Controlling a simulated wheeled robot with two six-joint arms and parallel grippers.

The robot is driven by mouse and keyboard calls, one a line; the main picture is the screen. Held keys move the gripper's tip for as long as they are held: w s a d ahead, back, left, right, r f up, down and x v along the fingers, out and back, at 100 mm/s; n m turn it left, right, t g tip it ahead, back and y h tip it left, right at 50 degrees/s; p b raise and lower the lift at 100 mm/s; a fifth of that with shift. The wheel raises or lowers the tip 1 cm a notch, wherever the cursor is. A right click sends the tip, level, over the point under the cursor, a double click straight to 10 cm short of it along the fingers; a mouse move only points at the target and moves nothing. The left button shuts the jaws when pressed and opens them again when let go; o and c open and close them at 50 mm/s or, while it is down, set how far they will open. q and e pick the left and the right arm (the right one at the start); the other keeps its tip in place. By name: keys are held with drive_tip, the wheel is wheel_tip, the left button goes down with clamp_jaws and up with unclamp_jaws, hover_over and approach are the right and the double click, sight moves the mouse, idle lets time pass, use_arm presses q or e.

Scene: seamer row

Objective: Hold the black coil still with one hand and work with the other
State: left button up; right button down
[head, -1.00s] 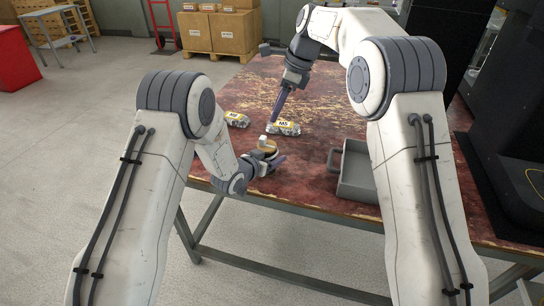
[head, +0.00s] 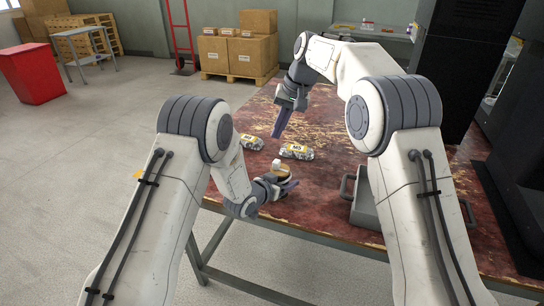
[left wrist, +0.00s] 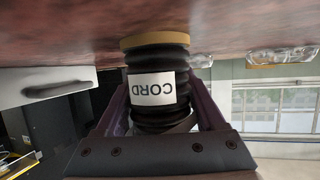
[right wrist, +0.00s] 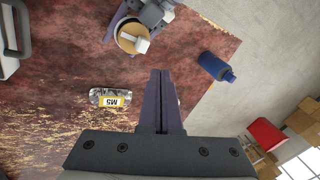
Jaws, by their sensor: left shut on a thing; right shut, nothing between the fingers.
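The black coil (left wrist: 160,58) has a white CORD label and a tan end disc (left wrist: 155,40). In the left wrist view, which is upside down, my left gripper (left wrist: 160,104) is shut around it. In the head view my left gripper (head: 284,187) holds it low by the table's near edge, its tan top (head: 281,172) showing.
Another M5 packet (head: 251,142) lies to the left. A blue bottle (right wrist: 216,67) stands near the table edge in the right wrist view. A grey tray (head: 368,207) sits at the right. The worn red tabletop (head: 330,115) is clear at the back.

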sight(276, 164)
drive_tip(key=a+n, duration=0.1)
drive_tip(key=n, duration=0.8)
drive_tip(key=a+n, duration=0.1)
drive_tip(key=n, duration=0.3)
drive_tip(key=shift+w+a+r, duration=0.1)
drive_tip(key=shift+w+a, duration=0.15)
drive_tip(key=shift+a, duration=0.05)
drive_tip(key=x, duration=1)
drive_tip(key=shift+s+d, duration=0.35)
drive_tip(key=shift+d, duration=0.6)
drive_tip(key=shift+s+d, duration=0.3)
drive_tip(key=shift+d, duration=0.65)
